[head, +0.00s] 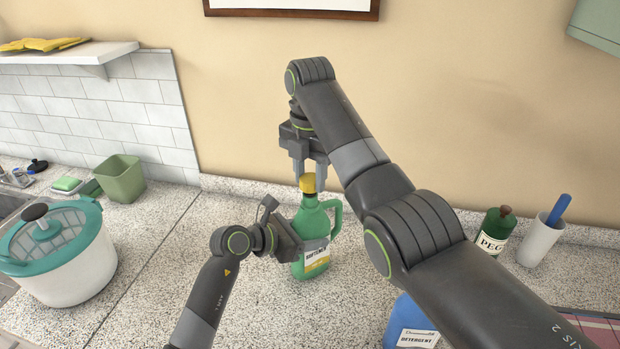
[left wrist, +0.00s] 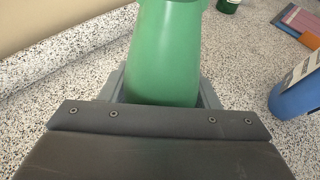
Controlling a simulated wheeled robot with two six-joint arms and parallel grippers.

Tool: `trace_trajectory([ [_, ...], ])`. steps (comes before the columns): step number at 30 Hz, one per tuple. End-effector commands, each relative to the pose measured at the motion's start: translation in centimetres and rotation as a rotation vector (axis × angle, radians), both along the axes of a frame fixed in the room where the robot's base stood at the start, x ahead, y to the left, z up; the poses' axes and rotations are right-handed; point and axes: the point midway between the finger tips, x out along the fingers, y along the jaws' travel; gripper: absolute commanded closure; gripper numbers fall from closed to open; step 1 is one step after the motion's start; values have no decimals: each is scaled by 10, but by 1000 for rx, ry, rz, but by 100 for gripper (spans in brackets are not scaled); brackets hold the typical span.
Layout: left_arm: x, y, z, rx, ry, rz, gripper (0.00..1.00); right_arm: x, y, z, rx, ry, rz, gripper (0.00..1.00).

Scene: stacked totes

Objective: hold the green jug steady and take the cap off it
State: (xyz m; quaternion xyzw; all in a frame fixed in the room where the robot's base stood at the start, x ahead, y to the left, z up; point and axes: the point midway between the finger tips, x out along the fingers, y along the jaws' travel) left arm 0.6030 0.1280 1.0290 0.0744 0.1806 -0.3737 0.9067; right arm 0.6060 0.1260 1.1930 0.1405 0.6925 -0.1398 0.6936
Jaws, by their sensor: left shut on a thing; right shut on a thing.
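The green jug (head: 312,226) stands upright on the speckled counter, with its handle to the right and a yellow and white label low on its front. My left gripper (head: 300,243) is shut on the jug's body from the left. The left wrist view shows the green body (left wrist: 168,55) between its jaws. Whether the cap is loose cannot be told.
A blue detergent bottle (head: 408,322) stands at the front right, partly behind my right arm. A dark green bottle (head: 494,232) and a white cup (head: 538,241) stand further right. A teal-lidded tub (head: 62,262) and a green bin (head: 121,180) are left.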

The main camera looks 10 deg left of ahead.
Motion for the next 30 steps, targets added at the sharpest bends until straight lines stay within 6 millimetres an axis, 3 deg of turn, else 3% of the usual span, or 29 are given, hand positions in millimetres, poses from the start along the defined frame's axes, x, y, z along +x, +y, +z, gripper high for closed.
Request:
trace_trajectory([
  [6, 0, 0, 0, 1, 1, 0, 100, 0, 0, 28, -1, -2, 0, 92],
  [13, 0, 0, 0, 0, 0, 0, 100, 0, 0, 30, 0, 0, 0, 92],
  [14, 0, 0, 0, 0, 0, 0, 40, 0, 0, 30, 0, 0, 0, 92],
  [15, 0, 0, 0, 0, 0, 0, 35, 0, 0, 30, 0, 0, 0, 92],
  [19, 0, 0, 0, 0, 0, 0, 19, 0, 0, 30, 0, 0, 0, 92],
  [30, -3, 4, 1, 1, -1, 1, 19, 0, 0, 28, 0, 0, 0, 92],
])
